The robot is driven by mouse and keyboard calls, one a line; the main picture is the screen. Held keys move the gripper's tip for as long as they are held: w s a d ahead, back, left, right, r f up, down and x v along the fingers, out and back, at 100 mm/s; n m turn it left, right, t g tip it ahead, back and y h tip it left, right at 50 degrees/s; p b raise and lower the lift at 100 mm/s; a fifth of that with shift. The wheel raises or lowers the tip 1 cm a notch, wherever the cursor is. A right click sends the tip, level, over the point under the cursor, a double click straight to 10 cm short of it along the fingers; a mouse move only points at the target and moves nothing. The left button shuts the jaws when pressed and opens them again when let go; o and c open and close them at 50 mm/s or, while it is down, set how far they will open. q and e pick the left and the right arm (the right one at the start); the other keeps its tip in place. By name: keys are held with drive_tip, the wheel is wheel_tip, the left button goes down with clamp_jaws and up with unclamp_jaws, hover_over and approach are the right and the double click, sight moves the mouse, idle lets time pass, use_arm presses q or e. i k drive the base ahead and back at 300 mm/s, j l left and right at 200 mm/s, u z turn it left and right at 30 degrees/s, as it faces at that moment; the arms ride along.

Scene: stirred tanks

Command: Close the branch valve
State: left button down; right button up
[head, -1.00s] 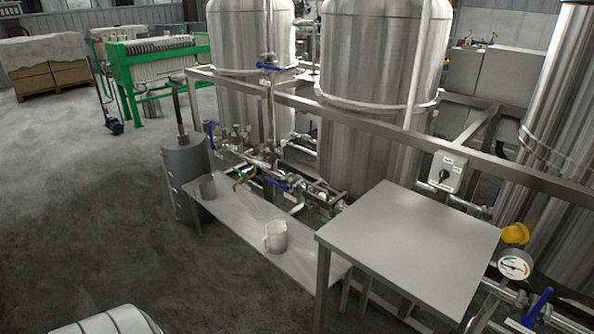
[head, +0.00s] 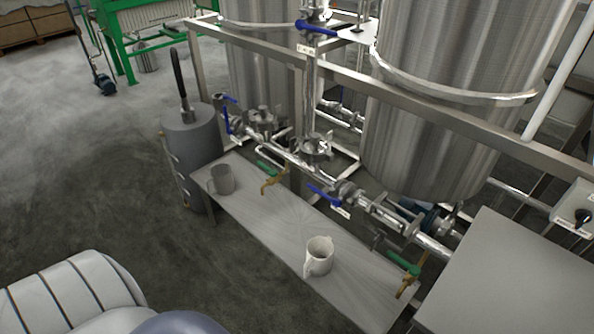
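Several valves with blue lever handles sit on the steel pipework in the head view. One blue lever (head: 326,194) slants down to the right on the lower pipe, with a small white tag beside it. Another blue lever (head: 317,27) lies near level high on the upright pipe, above a tag. A third blue lever (head: 227,121) hangs at the left end of the manifold, pointing mostly down. The tags are too small to read, so I cannot tell which one is the branch valve. Neither of my grippers shows.
A low steel shelf (head: 255,225) runs before the pipework, carrying a grey mug (head: 221,179) and a white jug (head: 319,256). Brass taps with green handles (head: 403,263) overhang it. A steel table (head: 520,275) stands right, a grey cylinder (head: 192,145) left.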

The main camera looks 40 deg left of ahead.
sight(321, 193)
drive_tip(key=i+j, duration=0.2)
drive_tip(key=j, duration=0.2)
drive_tip(key=i+j+u, duration=0.1)
drive_tip(key=j, duration=0.3)
drive_tip(key=i+j, duration=0.25)
drive_tip(key=j, duration=0.15)
drive_tip(key=i+j+u, duration=0.15)
drive_tip(key=j, duration=0.25)
